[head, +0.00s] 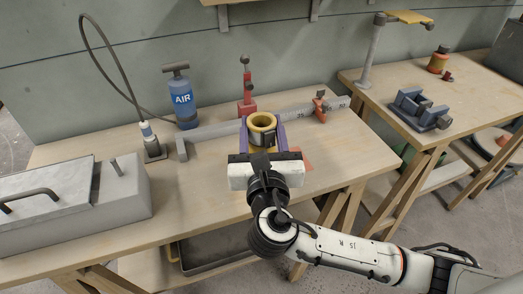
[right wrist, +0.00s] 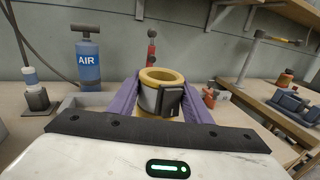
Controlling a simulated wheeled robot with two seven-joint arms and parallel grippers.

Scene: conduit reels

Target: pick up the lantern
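A yellow round thing (head: 262,119) with a ring-shaped open top and a dark grey clip on its side, apparently the lantern, is at the middle of the near bench. It also shows in the right wrist view (right wrist: 161,77). My right gripper (head: 264,132) has its purple fingers on either side of it, and no gap shows between fingers and thing in either view. The fingers also show in the right wrist view (right wrist: 161,98). The thing's lower part is hidden by the gripper, so I cannot tell whether it rests on the bench. My left gripper is not in view.
A grey box (head: 70,205) fills the left.

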